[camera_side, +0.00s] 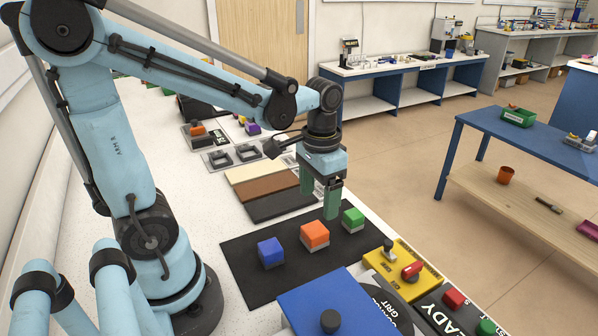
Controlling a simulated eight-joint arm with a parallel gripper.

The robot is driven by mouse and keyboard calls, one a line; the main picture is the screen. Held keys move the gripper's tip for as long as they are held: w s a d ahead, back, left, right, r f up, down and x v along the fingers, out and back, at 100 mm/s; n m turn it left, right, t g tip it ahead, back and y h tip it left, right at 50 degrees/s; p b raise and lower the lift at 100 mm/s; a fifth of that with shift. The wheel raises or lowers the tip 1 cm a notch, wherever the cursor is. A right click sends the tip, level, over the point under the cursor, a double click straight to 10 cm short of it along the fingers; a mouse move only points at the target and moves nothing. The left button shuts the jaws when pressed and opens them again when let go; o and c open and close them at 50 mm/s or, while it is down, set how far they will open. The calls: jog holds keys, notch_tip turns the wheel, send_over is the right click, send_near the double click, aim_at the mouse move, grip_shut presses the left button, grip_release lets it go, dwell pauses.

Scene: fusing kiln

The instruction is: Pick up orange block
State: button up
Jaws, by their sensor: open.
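The orange block (315,234) sits on a black mat (253,283), between a blue block (271,252) on its left and a green block (353,219) on its right. My gripper (331,204) points down with its green fingers above and behind the orange block, toward the green block's side. The fingers are apart and open, with nothing between them. The fingertips look close to the blocks, but I cannot tell the exact height or whether they touch anything.
Brown, tan and dark strips (268,188) lie behind the mat.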

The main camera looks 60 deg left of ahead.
aim_at(319, 228)
jog(key=shift+d+f, duration=0.15)
jog(key=shift+f, duration=4.5)
jog(key=c, duration=1.2)
jog(key=shift+r, duration=5.05)
